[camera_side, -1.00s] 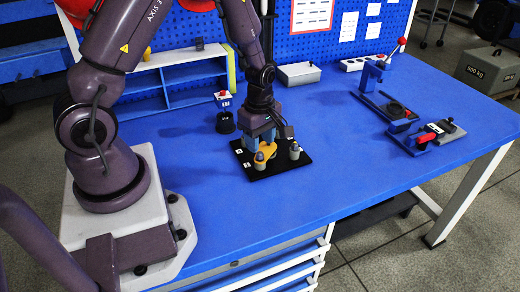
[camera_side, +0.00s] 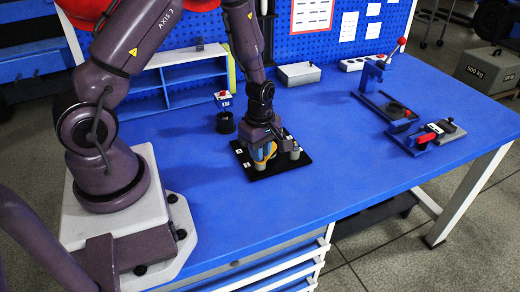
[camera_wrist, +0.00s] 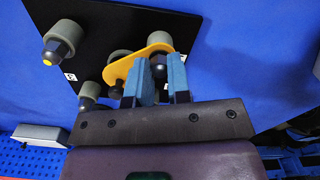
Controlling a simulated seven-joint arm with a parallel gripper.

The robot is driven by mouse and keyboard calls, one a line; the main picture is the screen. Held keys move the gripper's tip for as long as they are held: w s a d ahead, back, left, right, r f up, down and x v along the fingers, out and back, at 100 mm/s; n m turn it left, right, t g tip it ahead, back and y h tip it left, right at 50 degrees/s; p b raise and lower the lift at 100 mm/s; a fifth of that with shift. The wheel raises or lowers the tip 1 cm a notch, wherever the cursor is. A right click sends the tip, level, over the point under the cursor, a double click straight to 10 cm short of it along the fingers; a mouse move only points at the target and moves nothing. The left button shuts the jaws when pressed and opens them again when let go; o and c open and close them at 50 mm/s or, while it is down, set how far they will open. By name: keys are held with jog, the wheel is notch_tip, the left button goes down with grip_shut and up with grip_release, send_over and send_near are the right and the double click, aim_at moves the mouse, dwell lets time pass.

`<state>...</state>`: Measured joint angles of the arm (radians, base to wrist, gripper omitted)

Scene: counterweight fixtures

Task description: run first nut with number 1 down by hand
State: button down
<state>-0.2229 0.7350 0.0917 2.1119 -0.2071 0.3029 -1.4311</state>
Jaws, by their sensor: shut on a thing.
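A black base plate (camera_side: 283,168) lies on the blue bench with several grey posts; it shows in the wrist view too (camera_wrist: 105,22). A yellow-orange link (camera_wrist: 137,58) lies across two posts; a sliver shows in the side view (camera_side: 271,151). My gripper (camera_wrist: 160,72) points down over the plate, its blue fingers on either side of a dark nut (camera_wrist: 158,69) at the link's right end. It is shut on that nut, mostly hidden by the fingers; no number on it is readable. Another dark nut (camera_wrist: 116,90) sits left of the fingers.
A grey post with a dark, yellow-tipped nut (camera_wrist: 60,47) stands at the plate's left, and another post (camera_wrist: 89,91) stands nearer. A black cup (camera_side: 225,123) is behind the plate. Fixtures with red handles (camera_side: 424,138) stand far right; the bench between is clear.

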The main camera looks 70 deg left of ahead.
jog(key=m, duration=0.3)
jog(key=shift+m, duration=0.4)
jog(key=m, duration=0.3)
jog(key=shift+m, duration=0.3)
jog(key=m, duration=0.3)
jog(key=shift+m, duration=0.4)
jog(key=m, duration=1)
jog(key=shift+m, duration=0.4)
jog(key=m, duration=0.5)
jog(key=shift+m, duration=0.4)
